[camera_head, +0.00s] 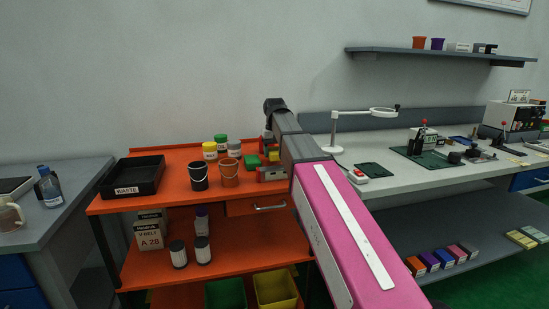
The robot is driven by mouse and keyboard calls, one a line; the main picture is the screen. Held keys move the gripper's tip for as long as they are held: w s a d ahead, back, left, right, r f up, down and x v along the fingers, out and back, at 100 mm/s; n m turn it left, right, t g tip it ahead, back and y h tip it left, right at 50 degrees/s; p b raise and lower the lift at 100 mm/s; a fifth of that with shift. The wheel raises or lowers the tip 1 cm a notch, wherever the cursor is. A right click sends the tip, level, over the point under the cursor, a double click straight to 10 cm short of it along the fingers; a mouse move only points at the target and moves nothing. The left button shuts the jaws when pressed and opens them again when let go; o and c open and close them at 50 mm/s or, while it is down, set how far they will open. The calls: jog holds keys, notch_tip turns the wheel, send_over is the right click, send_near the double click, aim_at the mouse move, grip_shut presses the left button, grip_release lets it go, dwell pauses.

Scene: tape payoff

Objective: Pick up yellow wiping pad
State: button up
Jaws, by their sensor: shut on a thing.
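My arm reaches over the orange cart (180,200), bends at its top and points down at the cart's right end. My gripper (267,138) is small and partly hidden by my arm. It is shut on the yellow wiping pad (271,149), of which only a small yellowish patch shows, among green and red pieces on the cart top. Whether the pad touches the pieces below it I cannot tell.
A black waste tray (132,182), a black bucket (199,177), an orange bucket (229,173) and yellow-lidded and green-lidded jars stand left of my gripper. A grey bench (400,185) with a magnifier lamp (335,135) is at right.

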jog(key=s+a+r, duration=0.4)
jog(key=a+r, duration=0.4)
jog(key=a, duration=0.2)
jog(key=shift+s+a+r, duration=0.2)
jog(key=shift+s+a, duration=0.1)
jog(key=shift+a, duration=0.05)
jog(key=shift+o, duration=0.6)
